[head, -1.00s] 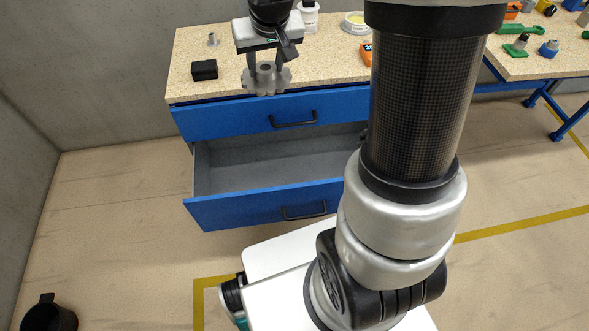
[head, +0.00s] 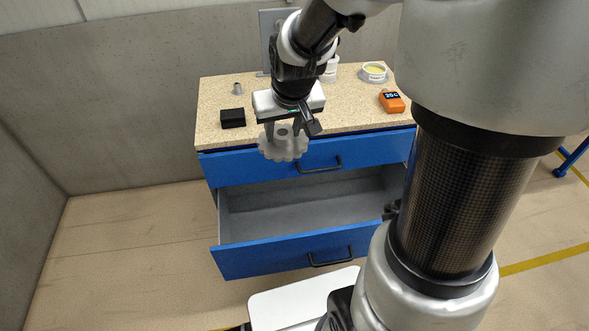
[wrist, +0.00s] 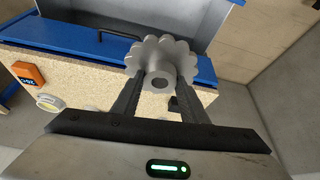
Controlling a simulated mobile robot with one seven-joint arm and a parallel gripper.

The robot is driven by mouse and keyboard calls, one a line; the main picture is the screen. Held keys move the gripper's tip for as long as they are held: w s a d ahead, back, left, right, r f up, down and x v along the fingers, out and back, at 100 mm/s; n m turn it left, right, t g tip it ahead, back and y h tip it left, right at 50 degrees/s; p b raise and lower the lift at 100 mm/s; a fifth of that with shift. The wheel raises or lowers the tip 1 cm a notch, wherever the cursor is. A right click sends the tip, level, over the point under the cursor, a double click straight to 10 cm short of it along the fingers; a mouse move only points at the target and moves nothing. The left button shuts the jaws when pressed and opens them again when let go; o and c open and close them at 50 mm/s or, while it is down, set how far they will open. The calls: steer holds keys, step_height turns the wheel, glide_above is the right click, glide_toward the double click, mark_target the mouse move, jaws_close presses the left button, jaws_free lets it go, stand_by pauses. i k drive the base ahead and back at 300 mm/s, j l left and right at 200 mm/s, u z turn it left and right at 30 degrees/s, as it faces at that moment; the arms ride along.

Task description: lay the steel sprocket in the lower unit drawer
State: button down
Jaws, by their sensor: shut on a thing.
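The grey steel sprocket (head: 283,146) is in my gripper (head: 288,133), held in the air in front of the upper drawer front, above the open lower drawer. In the wrist view the sprocket (wrist: 166,59) shows its toothed rim and round hub, with the fingers of my gripper (wrist: 162,88) shut on the hub. The lower unit drawer (head: 290,258) is pulled out. Its grey inside looks empty where I can see it; my arm is close to its right end. The upper drawer (head: 240,172) is closed.
The speckled worktop (head: 345,115) bears a black box (head: 232,118), a small metal part (head: 238,88), an orange device (head: 392,101), a round tub with yellow contents (head: 374,72) and a white container (head: 330,69). A concrete wall stands at left; floor there is clear.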

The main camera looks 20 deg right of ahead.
mark_target(314, 212)
steer(key=j+z, duration=0.3)
steer(key=j, duration=0.45)
steer(key=k+j+z, duration=0.1)
steer(key=j+z, duration=0.2)
steer(key=j, duration=0.4)
